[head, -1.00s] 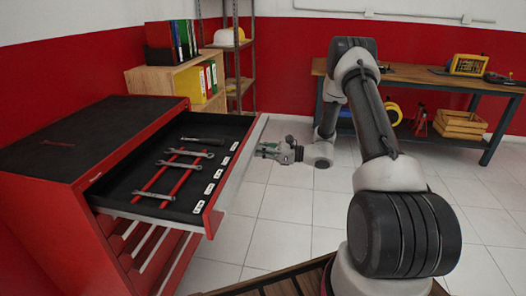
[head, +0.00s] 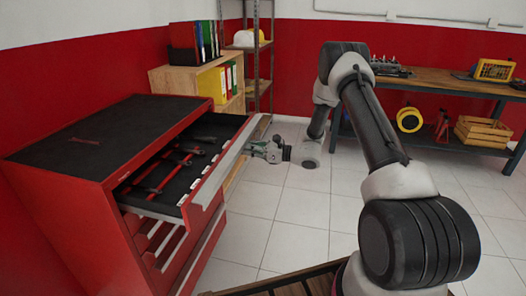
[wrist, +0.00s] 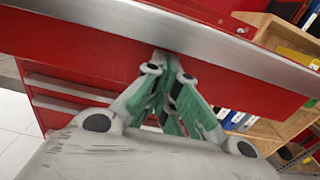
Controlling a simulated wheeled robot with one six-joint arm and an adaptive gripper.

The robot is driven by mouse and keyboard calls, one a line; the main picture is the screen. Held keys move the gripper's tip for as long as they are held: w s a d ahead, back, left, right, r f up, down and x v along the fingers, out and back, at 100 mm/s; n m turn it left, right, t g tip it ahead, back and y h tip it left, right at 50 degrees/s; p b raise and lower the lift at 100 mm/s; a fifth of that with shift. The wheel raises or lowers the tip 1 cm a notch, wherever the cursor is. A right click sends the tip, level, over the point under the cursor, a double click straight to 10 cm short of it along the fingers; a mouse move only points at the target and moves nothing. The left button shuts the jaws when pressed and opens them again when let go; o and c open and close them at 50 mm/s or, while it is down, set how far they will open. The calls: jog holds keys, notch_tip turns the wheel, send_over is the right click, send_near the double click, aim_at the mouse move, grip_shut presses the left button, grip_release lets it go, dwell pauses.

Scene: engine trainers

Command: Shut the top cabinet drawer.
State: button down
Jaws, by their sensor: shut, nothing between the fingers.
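The top drawer (head: 165,182) of the red cabinet (head: 75,190) is partly open, with tools lying in its dark tray. Its front has a silver edge strip (head: 232,160), which also crosses the top of the wrist view (wrist: 200,45). My gripper (head: 258,148) is at the outer face of the drawer front, near its far end. In the wrist view my gripper (wrist: 162,58) has its green-padded fingers together, with the tips against or very close to the red drawer front. The exact contact is hard to see.
Lower drawers (head: 165,240) look slightly uneven below the top one. A wooden shelf with binders (head: 215,80) stands behind the cabinet. A workbench (head: 440,85) with a wooden crate (head: 483,131) is at the back right. The tiled floor between is clear.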

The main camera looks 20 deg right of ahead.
aim_at(195, 144)
jog(key=x, duration=2.2)
jog(key=shift+w+a+r, duration=0.1)
jog(key=shift+a, duration=0.1)
